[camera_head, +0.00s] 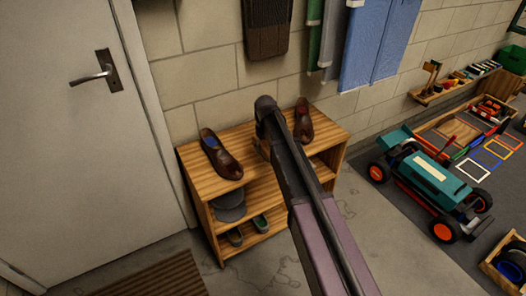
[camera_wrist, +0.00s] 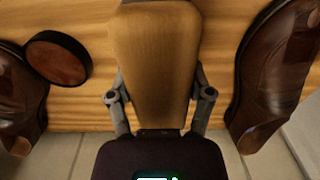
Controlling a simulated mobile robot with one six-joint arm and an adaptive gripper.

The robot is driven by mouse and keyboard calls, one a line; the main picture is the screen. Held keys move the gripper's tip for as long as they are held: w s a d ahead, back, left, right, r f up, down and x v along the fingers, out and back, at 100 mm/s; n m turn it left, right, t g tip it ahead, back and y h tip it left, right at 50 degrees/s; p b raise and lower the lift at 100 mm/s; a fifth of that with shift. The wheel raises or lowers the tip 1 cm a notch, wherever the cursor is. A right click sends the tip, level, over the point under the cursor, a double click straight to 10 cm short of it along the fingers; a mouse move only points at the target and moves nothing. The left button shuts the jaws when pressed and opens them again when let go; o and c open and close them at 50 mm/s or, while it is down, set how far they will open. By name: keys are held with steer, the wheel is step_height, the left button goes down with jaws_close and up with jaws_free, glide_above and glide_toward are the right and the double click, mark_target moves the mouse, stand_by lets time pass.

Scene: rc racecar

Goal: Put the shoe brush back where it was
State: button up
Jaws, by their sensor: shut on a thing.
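The shoe brush (camera_wrist: 157,50), with a smooth tan wooden back, is between the fingers of my gripper (camera_wrist: 160,97) in the wrist view. My gripper is shut on it, over the wooden top of the shoe rack (camera_wrist: 215,40). The brush's underside is hidden, so I cannot tell whether it touches the rack. In the head view my arm covers most of the gripper and brush, above the middle of the rack (camera_head: 189,174).
Brown shoes stand on the rack top left (camera_head: 222,155) and right (camera_head: 303,122) of my arm. A round dark tin (camera_wrist: 57,58) lies beside the left shoe in the wrist view. Lower shelves hold a grey cap (camera_head: 230,207) and shoes. A teal toy car (camera_head: 425,175) stands right.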

steer(key=shift+w+a+f, duration=0.1)
steer(key=shift+w, duration=1.05)
steer(key=shift+f, duration=0.15)
steer(key=shift+f+b, duration=1.65)
steer(key=shift+b, duration=0.15)
steer(key=shift+f, duration=0.1)
steer(key=o, duration=1)
step_height(320, 180, up, 12)
steer(key=p, duration=1.2)
steer(key=shift+s, duration=0.15)
